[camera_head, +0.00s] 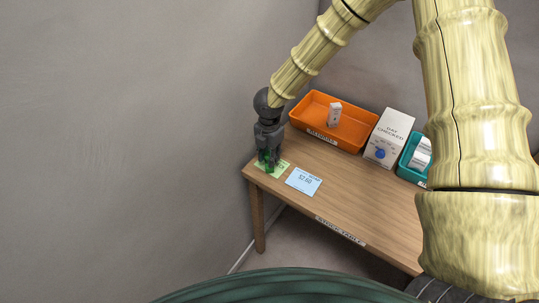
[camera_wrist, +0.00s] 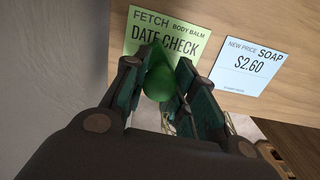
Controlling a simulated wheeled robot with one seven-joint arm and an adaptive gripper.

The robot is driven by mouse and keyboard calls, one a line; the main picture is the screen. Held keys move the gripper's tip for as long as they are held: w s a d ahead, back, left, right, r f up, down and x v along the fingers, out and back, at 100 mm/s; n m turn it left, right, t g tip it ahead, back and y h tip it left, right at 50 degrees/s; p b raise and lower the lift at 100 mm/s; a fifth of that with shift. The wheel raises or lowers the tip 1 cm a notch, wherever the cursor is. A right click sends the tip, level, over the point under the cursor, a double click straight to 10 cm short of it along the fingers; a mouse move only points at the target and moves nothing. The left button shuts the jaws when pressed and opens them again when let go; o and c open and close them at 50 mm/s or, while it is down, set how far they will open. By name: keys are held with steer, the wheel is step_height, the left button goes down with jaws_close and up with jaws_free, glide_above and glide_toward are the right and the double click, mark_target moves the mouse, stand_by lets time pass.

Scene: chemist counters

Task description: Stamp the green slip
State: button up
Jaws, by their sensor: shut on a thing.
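The green slip (camera_head: 281,166) lies near the left end of the wooden table. In the wrist view the green slip (camera_wrist: 135,45) reads "FETCH BODY BALM DATE CHECK". My gripper (camera_head: 268,158) points down over it. In the wrist view my gripper (camera_wrist: 160,78) is shut on a green, rounded stamp handle (camera_wrist: 160,84) that sits between its fingers. The fingers and handle cover the slip's lower part. The stamp's underside is hidden, so I cannot tell whether it touches the slip.
A pale blue price slip (camera_head: 303,181) for soap lies just right of the green slip. The table's (camera_head: 360,205) front middle is clear.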

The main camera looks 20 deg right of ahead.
stand_by(0.5)
steer(key=shift+r+p, duration=2.4)
steer(key=shift+r, duration=1.05)
